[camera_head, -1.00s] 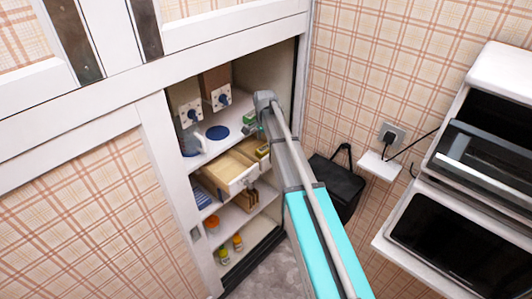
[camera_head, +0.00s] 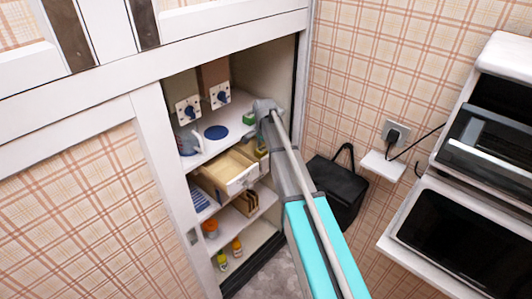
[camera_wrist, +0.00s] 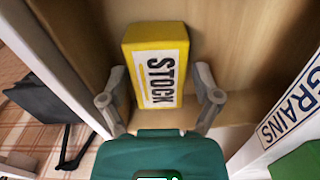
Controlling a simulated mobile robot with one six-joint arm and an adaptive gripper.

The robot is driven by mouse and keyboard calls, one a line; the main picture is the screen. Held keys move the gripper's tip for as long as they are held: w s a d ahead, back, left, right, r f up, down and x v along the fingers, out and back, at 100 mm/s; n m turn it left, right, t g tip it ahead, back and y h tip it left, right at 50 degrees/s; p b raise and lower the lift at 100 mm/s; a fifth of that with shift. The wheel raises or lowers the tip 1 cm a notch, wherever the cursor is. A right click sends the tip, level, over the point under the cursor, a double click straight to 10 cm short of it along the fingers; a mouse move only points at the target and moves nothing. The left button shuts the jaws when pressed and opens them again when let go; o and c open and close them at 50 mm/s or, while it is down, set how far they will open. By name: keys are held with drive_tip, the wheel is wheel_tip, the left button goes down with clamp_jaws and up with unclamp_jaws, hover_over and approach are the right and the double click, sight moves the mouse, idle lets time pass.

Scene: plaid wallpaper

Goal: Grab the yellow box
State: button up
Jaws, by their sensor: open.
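The yellow box (camera_wrist: 152,70) has a white label reading STOCK and stands against the wooden wall of the open drawer (camera_wrist: 250,105). My gripper (camera_wrist: 160,72) is open, with one grey finger on each side of the box. A gap shows between the fingers and the box's sides at places; I cannot tell if either touches. In the head view a small yellow patch of the box (camera_head: 262,150) shows at the back right of the drawer (camera_head: 243,181).
The drawer's white front, labelled GRAINS (camera_wrist: 290,105), is close on the right in the wrist view. Shelves with jars (camera_head: 237,246) are below. A black bag (camera_head: 338,188) hangs to the right.

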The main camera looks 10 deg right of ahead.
drive_tip(key=c, duration=0.9)
drive_tip(key=shift+r, duration=0.15)
drive_tip(key=shift+c, duration=0.2)
wheel_tip(320, 180, up, 2)
drive_tip(key=shift+p, duration=1.15)
drive_tip(key=s+a+r+p, duration=0.1)
drive_tip(key=s+r+p, duration=0.9)
drive_tip(key=s, duration=0.4)
drive_tip(key=shift+r+p, duration=0.35)
drive_tip(key=shift+p, duration=0.05)
